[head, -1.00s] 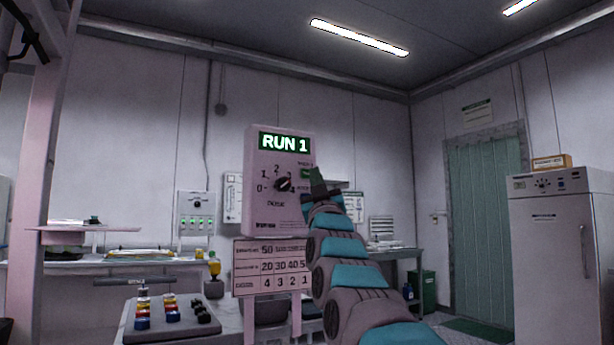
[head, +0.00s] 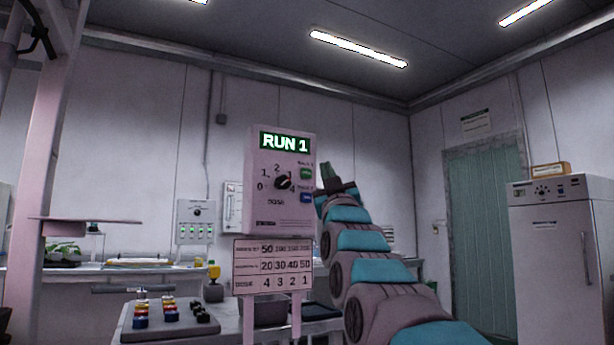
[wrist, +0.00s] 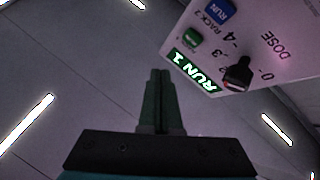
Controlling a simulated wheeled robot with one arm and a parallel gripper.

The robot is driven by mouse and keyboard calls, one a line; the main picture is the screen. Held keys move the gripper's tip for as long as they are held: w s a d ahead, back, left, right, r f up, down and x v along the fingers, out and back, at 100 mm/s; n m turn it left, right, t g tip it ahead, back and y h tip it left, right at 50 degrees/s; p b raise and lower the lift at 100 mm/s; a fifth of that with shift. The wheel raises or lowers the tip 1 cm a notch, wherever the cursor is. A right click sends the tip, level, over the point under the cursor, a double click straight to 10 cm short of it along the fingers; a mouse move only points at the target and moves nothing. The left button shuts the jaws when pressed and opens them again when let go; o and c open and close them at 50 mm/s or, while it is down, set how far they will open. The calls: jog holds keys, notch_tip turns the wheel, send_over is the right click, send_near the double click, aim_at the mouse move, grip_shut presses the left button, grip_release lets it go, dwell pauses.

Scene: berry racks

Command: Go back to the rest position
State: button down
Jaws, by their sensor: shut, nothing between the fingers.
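My gripper (head: 326,172) is at the upper end of my arm, just right of the pink control box (head: 279,215). It points upward and stands apart from the box. In the wrist view my gripper's two green fingers (wrist: 158,100) are together with nothing between them. The box shows a lit green "RUN 1" display (head: 284,142), a black dose knob (head: 283,182), a green button (head: 306,171) and a blue button (head: 306,197). The box also shows at the upper right of the wrist view (wrist: 262,50).
A number chart (head: 273,266) hangs under the box. A tray of coloured parts (head: 168,320) lies at the lower left. A bench (head: 100,273) runs along the back wall. A white cabinet (head: 560,260) and a green door (head: 483,240) are at the right.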

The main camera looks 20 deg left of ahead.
dwell(0.5)
